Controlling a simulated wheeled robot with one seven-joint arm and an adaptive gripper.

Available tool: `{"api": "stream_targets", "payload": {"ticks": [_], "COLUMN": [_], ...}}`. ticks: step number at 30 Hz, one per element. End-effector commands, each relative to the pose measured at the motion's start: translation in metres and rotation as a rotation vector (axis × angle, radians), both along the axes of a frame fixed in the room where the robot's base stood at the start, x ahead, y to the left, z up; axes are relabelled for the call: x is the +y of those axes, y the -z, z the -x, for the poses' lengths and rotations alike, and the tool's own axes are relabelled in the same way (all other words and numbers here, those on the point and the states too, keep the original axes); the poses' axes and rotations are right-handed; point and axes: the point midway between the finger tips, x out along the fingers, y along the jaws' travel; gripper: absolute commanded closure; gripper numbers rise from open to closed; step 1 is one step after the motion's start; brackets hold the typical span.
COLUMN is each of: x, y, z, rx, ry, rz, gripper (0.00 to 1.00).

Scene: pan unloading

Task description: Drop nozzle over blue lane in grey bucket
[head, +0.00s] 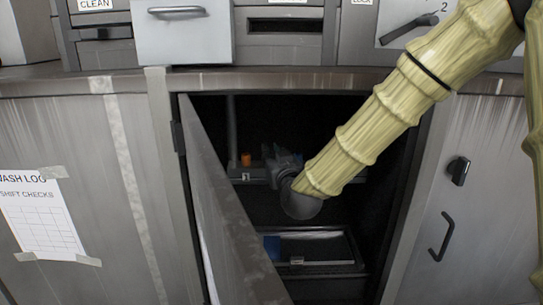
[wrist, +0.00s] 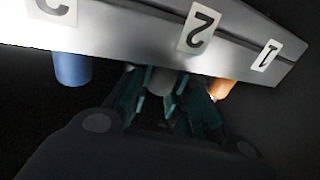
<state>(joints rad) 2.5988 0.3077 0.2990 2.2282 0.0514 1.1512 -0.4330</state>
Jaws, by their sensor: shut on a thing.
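My gripper (head: 281,163) is inside the open cabinet at the numbered rack (head: 250,181). In the wrist view my gripper (wrist: 160,90) has its fingers closed around a grey cylinder, seemingly a nozzle (wrist: 160,78), at label 2. The nozzle still appears to be at the rack; whether it touches it is unclear. An orange nozzle (head: 246,159) stands at label 1, and shows in the wrist view (wrist: 221,88). A blue nozzle (wrist: 72,69) is at label 3. Below the rack sits a dark grey bucket (head: 349,268) with a blue patch, seemingly the blue lane (head: 272,246), at its left.
The cabinet door (head: 222,220) stands ajar on the left, angled across the opening's lower left. The counter edge (head: 260,81) runs above the opening. The right cabinet front (head: 450,205) is beside my arm. Dark space lies between rack and bucket.

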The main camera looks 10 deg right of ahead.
Motion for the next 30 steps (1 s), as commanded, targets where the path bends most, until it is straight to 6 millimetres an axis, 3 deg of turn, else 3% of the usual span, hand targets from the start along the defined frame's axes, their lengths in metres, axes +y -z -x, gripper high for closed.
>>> {"api": "stream_targets", "payload": {"ticks": [30], "x": [0.0000], "y": [-0.0110], "z": [-0.0001], "rx": [0.000], "ry": [0.000], "rz": [0.000], "gripper": [1.00]}}
